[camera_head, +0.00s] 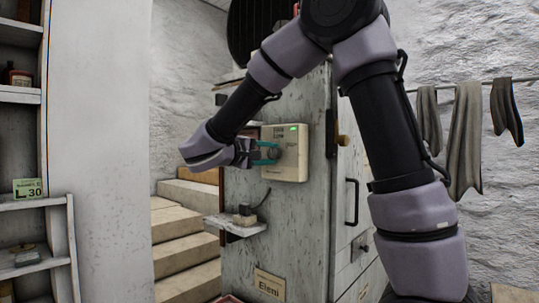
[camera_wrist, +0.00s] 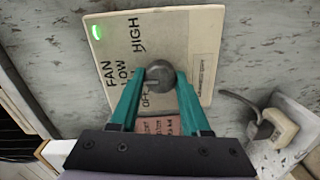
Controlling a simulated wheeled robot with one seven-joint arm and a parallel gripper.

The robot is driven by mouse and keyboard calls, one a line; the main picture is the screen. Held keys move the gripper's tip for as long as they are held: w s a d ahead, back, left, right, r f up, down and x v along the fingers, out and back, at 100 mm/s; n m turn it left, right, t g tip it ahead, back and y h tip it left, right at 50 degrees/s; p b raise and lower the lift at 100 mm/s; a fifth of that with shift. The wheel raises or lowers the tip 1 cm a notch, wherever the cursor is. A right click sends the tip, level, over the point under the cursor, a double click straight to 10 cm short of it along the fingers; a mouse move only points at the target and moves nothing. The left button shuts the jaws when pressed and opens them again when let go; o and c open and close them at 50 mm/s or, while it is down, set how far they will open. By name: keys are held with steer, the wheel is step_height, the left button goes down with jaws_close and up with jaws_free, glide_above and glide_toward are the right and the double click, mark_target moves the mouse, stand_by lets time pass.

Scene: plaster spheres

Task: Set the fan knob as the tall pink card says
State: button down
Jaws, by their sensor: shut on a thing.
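The fan panel (camera_head: 290,168) is a cream box with a lit green lamp on the grey cabinet side. In the wrist view the panel (camera_wrist: 190,30) reads FAN, LOW, HIGH and OFF. Its round grey knob (camera_wrist: 160,71) sits between the teal fingers of my gripper (camera_wrist: 161,82), which are shut on it. The head view also shows my gripper (camera_head: 270,152) at the knob. The knob's pointer is hard to make out. A pink card (camera_wrist: 160,125) shows between the fingers in the wrist view, partly hidden; I cannot read its text.
A small ledge (camera_head: 237,228) below the panel holds a block-like object (camera_head: 244,216). A beige card (camera_head: 269,285) reading Eleni is lower on the cabinet. Stairs (camera_head: 185,225) rise at the left. A green card (camera_head: 27,188) stands by the left shelf. Cloths (camera_head: 467,140) hang at right.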

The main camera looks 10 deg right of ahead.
steer(key=shift+c, duration=1.8)
jaws_free()
steer(key=shift+s+a, duration=0.1)
steer(key=shift+a, duration=0.05)
steer(key=v, duration=1)
steer(key=shift+s+a, duration=0.15)
steer(key=shift+a, duration=0.1)
